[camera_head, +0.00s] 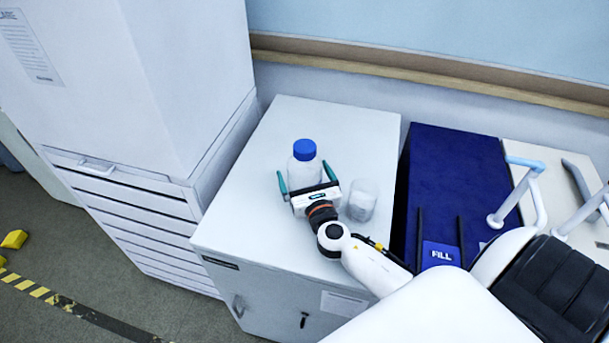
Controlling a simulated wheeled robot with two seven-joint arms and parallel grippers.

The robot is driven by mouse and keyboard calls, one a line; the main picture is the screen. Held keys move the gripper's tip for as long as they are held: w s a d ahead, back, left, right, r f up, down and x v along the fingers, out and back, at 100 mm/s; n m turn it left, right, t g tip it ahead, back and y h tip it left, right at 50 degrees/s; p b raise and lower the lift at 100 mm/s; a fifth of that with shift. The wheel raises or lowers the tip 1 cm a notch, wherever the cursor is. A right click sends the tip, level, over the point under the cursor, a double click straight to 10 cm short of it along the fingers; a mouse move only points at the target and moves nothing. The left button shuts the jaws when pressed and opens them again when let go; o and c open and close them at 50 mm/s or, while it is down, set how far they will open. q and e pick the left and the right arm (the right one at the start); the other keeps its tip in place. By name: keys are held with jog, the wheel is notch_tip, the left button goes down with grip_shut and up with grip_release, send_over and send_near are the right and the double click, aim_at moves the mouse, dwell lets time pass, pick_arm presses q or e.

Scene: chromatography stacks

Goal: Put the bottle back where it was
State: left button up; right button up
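A clear bottle with a blue cap (304,150) stands upright on the white cabinet top (262,232). My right gripper (304,168), whose arm comes in from the lower right, is at the near side of the bottle. Its two teal fingers are spread wide, one on each side of the bottle. A narrow gap shows at the left finger; contact at the right finger is hard to tell. The gripper body hides the bottle's lower part. My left gripper is not in view.
A clear beaker-like container (362,199) stands close to the right of the gripper. A tall white unit (190,80) rises at the left. A dark blue box (455,170) and pale blue handles (520,190) are at the right. The cabinet top's front left is clear.

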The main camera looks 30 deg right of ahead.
jog(key=c, duration=1.3)
jog(key=shift+r, duration=0.1)
jog(key=shift+c, duration=1.4)
